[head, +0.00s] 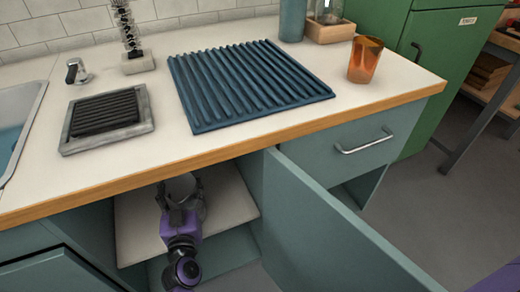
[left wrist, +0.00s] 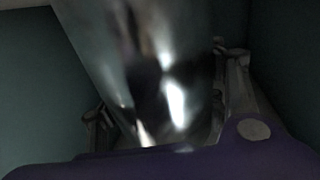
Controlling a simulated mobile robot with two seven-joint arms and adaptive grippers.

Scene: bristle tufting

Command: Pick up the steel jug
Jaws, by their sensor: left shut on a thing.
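The steel jug (left wrist: 150,65) fills the middle of the left wrist view, shiny and close, with my gripper's fingers on either side of it. In the head view the jug (head: 180,186) is a small grey shape, partly hidden by the gripper and the counter edge. My left gripper (head: 184,200) reaches into the open cabinet below the counter and is shut on the jug, over the pale shelf (head: 135,218). I cannot tell whether the jug touches the shelf. My right gripper is in neither view.
The open cabinet door (head: 335,235) stands to the right of my left arm. The counter edge (head: 240,148) overhangs the shelf. Above are a blue ribbed mat (head: 245,85), an amber cup (head: 365,60), and a framed dark grate (head: 105,112).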

